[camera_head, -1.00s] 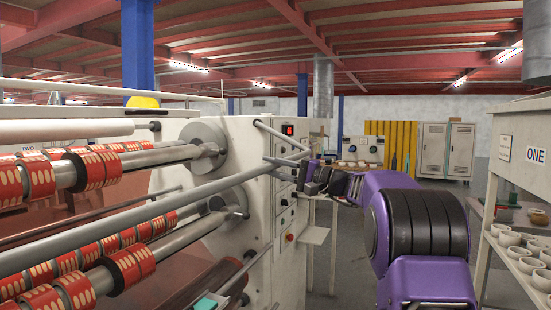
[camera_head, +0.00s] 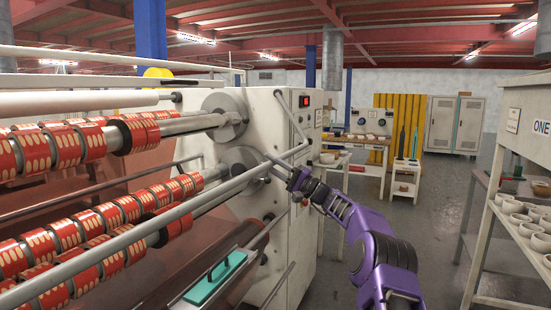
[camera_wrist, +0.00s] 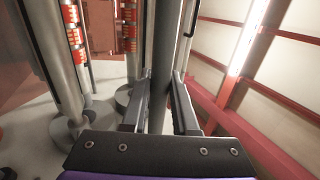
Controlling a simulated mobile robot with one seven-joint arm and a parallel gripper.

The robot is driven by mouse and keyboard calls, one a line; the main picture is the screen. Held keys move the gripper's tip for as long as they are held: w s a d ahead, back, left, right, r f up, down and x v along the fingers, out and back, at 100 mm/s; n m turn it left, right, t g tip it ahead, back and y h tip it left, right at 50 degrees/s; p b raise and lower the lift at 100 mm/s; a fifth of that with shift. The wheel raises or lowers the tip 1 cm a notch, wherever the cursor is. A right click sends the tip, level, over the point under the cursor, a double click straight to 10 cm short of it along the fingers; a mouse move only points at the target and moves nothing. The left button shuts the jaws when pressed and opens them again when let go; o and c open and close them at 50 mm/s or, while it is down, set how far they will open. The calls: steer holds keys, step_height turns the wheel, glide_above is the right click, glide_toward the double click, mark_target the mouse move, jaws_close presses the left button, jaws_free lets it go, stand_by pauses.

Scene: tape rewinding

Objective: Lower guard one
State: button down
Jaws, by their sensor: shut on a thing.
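The guard (camera_head: 180,211) is a long pale metal tube that runs slantwise across the front of the winding machine, with short side arms at its right end. My gripper (camera_head: 292,178) is at the right end of the guard, by the machine's side panel. In the wrist view a dark bar (camera_wrist: 162,65) passes between the two fingers of my gripper (camera_wrist: 160,95), which are shut on it. Which stretch of the guard the fingers hold is hard to tell in the head view, where the grip is small and dark.
Shafts with red patterned rolls (camera_head: 95,142) lie behind the guard. A teal plate with a handle (camera_head: 215,277) is below it. A shelf with bowls (camera_head: 515,205) stands at the right. Open floor (camera_head: 435,225) lies beyond my arm.

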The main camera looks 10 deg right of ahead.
steer(key=shift+t+y, duration=0.4)
steer(key=shift+y, duration=0.2)
steer(key=shift+w+a+f, duration=0.65)
steer(key=shift+w+a, duration=0.05)
steer(key=shift+a, duration=0.25)
steer(key=shift+w+a+f, duration=0.65)
steer(key=shift+a, duration=0.3)
steer(key=c, duration=0.7)
jaws_free()
steer(key=shift+w+a+f, duration=0.1)
steer(key=b+v, duration=0.1)
steer(key=v, duration=1.6)
steer(key=shift+f, duration=0.1)
